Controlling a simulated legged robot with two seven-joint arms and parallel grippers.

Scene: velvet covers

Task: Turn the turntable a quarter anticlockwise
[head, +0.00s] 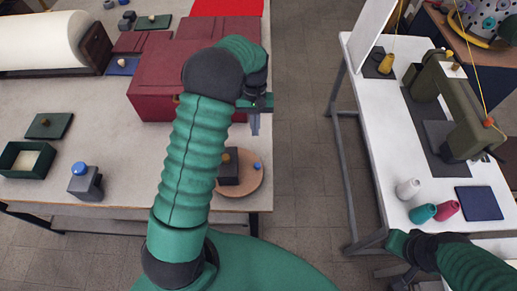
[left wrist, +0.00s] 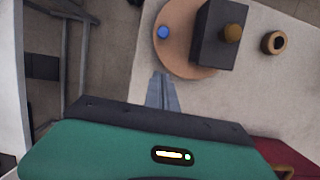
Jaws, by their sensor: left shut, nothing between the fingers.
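The turntable is a round tan wooden disc (head: 250,188) near the right edge of the left table. It carries a dark box (head: 229,176) with a brass knob and a small blue knob (head: 257,166) near its rim. In the left wrist view the disc (left wrist: 180,62), the blue knob (left wrist: 162,32) and the dark box (left wrist: 208,45) show at the top. My left gripper (head: 255,126) is shut and empty, above the table edge and apart from the disc. My left arm hides part of the box in the head view. My right gripper (head: 398,245) is at lower right, fingers unclear.
Maroon boxes (head: 160,85) stand behind the turntable. A grey block with a blue knob (head: 84,182) and a green tray (head: 25,160) lie left. A brown ring (left wrist: 274,42) is near the disc. A sewing machine (head: 455,105) and thread cones stand on the right table, across an aisle.

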